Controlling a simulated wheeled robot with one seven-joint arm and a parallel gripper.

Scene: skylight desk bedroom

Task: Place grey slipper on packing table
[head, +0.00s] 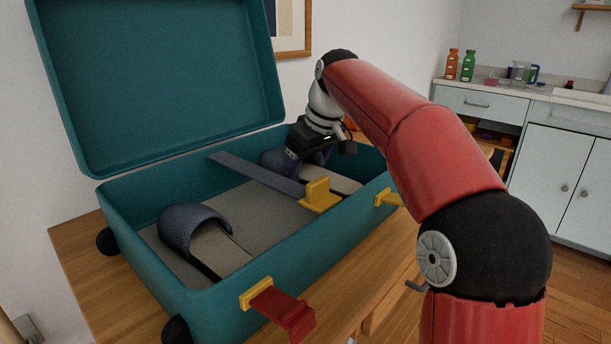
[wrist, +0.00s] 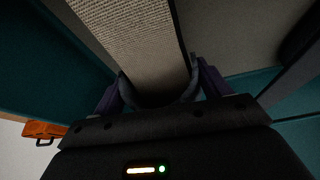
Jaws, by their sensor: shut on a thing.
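One grey slipper (head: 345,182) lies in the right part of an open teal suitcase (head: 150,265), its blue-grey toe partly hidden behind my gripper. My gripper (head: 291,162) reaches down into the suitcase and is shut on this slipper. In the wrist view the slipper's woven beige sole (wrist: 135,45) runs up from between the two fingers (wrist: 160,90). A second grey slipper (head: 192,228) lies in the left part of the suitcase, apart from my gripper. The suitcase stands on a wooden table (head: 78,262), which I take as the packing table.
A grey strap (head: 255,174) with a yellow buckle (head: 318,193) crosses the suitcase between the slippers. The raised lid (head: 160,75) stands behind on the left. A red latch (head: 285,311) sticks out in front. A narrow strip of tabletop is bare in front. A counter (head: 480,100) stands at the right.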

